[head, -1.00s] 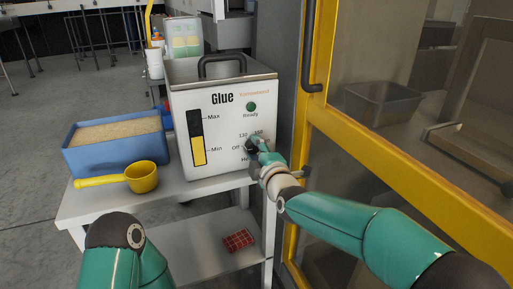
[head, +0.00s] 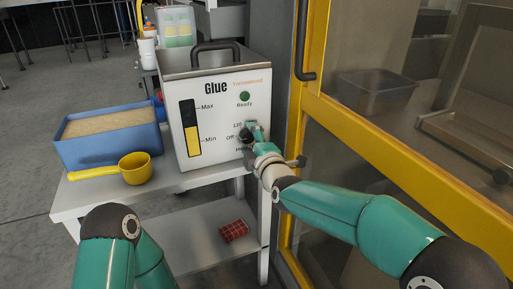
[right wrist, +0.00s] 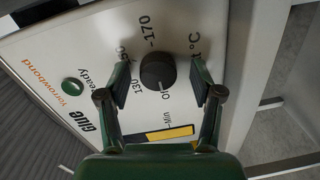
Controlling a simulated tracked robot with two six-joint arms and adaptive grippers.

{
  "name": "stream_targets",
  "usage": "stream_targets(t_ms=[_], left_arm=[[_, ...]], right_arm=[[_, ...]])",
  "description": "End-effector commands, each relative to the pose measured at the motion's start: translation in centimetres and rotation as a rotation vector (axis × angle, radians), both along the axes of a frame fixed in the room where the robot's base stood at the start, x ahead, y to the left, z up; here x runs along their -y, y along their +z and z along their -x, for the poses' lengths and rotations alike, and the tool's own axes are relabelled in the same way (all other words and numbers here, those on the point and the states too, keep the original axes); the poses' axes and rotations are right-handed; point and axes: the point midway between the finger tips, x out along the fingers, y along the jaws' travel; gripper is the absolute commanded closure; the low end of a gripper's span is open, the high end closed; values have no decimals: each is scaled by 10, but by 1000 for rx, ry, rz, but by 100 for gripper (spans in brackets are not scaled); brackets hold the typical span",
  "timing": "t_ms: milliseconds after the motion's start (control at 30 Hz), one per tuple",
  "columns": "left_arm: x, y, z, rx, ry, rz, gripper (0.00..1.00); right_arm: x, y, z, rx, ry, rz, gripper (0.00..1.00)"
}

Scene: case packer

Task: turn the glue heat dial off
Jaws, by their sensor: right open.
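The glue heat dial (right wrist: 157,71) is a round dark knob on the white front of the glue machine (head: 222,105). In the right wrist view, numbers and an Off mark are printed around it; its pointer is too dark to read. My right gripper (right wrist: 160,84) is open, with one finger on each side of the dial and a visible gap to each. In the head view, my right gripper (head: 250,134) is at the panel's lower right and largely hides the dial. My left arm shows at the bottom left, but its gripper is out of view.
A blue bin (head: 108,137) of pale granules and a yellow scoop (head: 136,168) are left of the machine on the white table (head: 85,196). A red checked item (head: 234,231) lies on the lower shelf. A yellow-framed door (head: 385,143) stands close on the right.

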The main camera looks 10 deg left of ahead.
Motion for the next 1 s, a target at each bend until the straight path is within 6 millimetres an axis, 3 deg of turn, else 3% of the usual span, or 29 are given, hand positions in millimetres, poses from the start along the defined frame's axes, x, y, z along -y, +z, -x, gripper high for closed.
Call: stream_targets(t_ms=[267,700,1000], left_arm=[[0,0,0,0,0,0,60],[0,0,0,0,0,0,60],[0,0,0,-1,0,0,60]], right_arm=[[15,2,24,0,0,0,35],[56,5,87,-1,0,1,35],[63,5,99,-2,0,1,35]])
